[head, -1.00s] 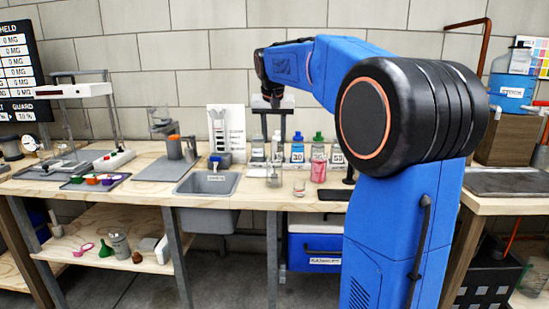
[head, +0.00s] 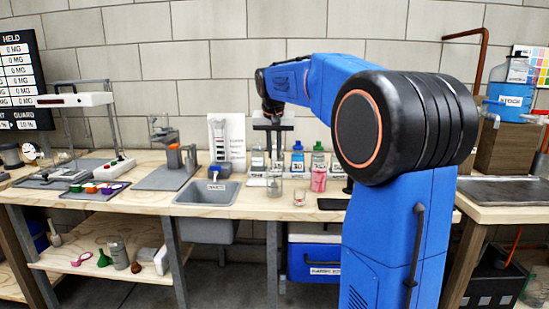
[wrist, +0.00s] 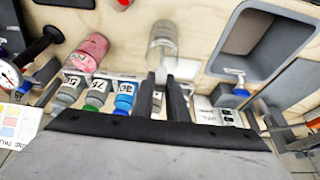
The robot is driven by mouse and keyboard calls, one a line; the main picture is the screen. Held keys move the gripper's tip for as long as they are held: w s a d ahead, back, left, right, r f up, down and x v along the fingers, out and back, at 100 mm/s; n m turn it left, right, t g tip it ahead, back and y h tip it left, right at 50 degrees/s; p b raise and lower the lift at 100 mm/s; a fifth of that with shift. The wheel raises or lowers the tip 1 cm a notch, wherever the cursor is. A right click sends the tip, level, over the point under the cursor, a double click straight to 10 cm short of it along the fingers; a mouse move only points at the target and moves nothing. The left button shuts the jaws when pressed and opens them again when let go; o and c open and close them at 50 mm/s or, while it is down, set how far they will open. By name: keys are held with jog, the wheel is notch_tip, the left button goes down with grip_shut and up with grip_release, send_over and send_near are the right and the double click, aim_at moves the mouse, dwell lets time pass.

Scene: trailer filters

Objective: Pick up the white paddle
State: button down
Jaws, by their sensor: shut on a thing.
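My gripper (head: 274,168) is lowered, fingers down, to the bench between a row of labelled bottles and the white chart stand. In the wrist view its two dark fingers (wrist: 164,78) stand close together with a narrow gap. A small pale piece, seemingly the white paddle (wrist: 158,98), shows between them. My gripper is shut on it. Most of the paddle is hidden by the fingers, and I cannot make it out in the head view.
Bottles with blue (head: 297,158) and green (head: 318,156) caps stand close on the right. A clear beaker (wrist: 162,42) is just in front of the fingers. A grey waste basin (head: 207,191) is at left, and a pink jar (head: 319,180) at right.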

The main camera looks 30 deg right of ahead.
notch_tip(320, 180, up, 18)
dwell(0.5)
jog(key=shift+f, duration=0.15)
dwell(0.7)
